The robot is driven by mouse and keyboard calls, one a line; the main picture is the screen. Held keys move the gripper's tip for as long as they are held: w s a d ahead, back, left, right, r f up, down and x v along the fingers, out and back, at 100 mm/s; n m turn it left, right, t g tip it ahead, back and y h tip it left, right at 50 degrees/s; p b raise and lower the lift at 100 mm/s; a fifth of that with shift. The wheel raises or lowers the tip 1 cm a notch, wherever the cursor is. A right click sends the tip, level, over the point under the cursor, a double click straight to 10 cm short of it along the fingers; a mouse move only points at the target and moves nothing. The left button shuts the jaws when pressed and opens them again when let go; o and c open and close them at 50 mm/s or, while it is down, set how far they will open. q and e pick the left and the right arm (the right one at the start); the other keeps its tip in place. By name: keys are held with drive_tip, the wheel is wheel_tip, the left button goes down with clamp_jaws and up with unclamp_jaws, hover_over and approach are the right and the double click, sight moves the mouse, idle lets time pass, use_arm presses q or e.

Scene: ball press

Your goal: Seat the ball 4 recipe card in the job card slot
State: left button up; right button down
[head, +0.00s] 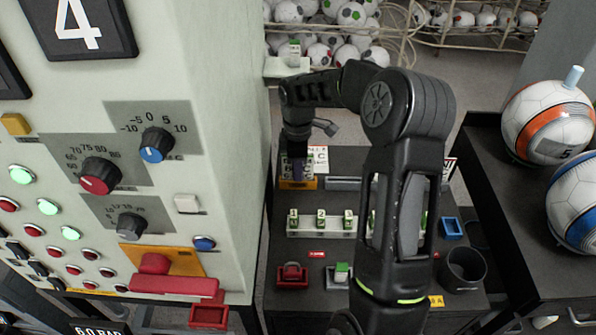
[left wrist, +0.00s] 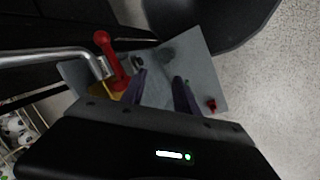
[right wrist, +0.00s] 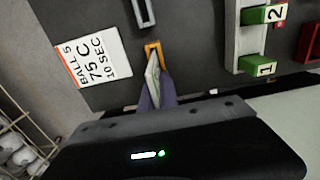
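In the right wrist view my right gripper (right wrist: 156,98) is shut on a thin pale card (right wrist: 153,72), seen nearly edge-on. Its printing cannot be read, so I cannot confirm that it is the ball 4 card. The card's far end is at the orange-framed slot (right wrist: 153,47); how deep it sits is not clear. In the head view the right gripper (head: 297,172) points down over the orange slot piece (head: 298,184). My left gripper (left wrist: 158,88) is open and empty in the left wrist view, over a grey plate near a red-knobbed lever (left wrist: 112,55).
A "BALL 5" card (right wrist: 83,62) lies beside the slot. A white rack (head: 322,226) with numbered green pieces stands nearer, and a grey slot (right wrist: 143,11) lies alongside. The control panel (head: 150,180) walls off the left. A dark cup (head: 464,268) stands at right.

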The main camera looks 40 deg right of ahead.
drive_tip(key=shift+f, duration=0.15)
drive_tip(key=c, duration=1.6)
unclamp_jaws()
drive_tip(key=shift+r, duration=0.2)
wheel_tip(320, 180, up, 12)
drive_tip(key=shift+r+p, duration=0.1)
drive_tip(key=shift+p, duration=0.4)
